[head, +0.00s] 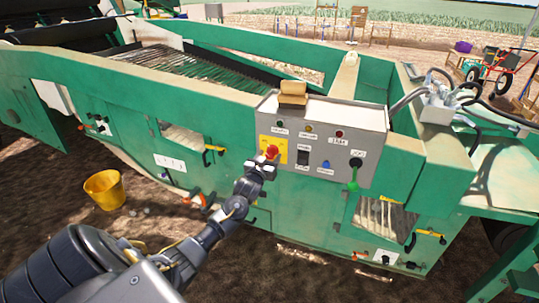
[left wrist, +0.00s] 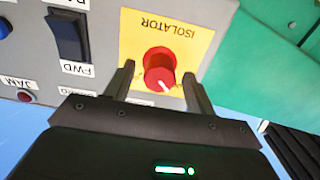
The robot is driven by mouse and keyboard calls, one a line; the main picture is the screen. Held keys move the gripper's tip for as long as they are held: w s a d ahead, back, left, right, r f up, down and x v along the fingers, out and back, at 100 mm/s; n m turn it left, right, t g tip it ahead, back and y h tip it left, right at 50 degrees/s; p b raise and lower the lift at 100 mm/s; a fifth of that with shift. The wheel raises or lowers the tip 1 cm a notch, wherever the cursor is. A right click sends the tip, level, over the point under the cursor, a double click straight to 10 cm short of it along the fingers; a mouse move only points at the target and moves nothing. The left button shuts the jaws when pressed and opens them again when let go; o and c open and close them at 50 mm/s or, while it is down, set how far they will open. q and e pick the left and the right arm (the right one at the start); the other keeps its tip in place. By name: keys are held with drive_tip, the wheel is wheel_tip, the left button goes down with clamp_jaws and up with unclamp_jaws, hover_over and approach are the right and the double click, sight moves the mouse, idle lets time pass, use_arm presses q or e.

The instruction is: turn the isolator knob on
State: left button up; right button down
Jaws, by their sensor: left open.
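The red isolator knob (head: 271,152) sits on a yellow plate (head: 282,146) at the left of the grey control panel (head: 318,112). In the left wrist view the knob (left wrist: 159,72) shows a white pointer mark, and the yellow plate (left wrist: 190,45) reads ISOLATOR upside down. My left gripper (head: 262,164) is in front of the knob in the head view. In the left wrist view its open fingers (left wrist: 157,80) stand one on each side of the knob, with gaps visible. I cannot tell how deep the fingertips reach. My right gripper is not in view.
A dark FWD rocker switch (left wrist: 67,35) and a red JAM lamp (left wrist: 25,96) are near the fingers. A blue button (head: 325,166) and a black knob with a green tag (head: 355,163) are further right. A yellow bucket (head: 104,189) stands on the soil at left.

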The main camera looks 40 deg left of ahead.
use_arm(q)
drive_tip(key=shift+x, duration=0.85)
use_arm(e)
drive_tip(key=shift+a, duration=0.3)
use_arm(q)
drive_tip(key=shift+c, duration=0.3)
drive_tip(key=c, duration=0.9)
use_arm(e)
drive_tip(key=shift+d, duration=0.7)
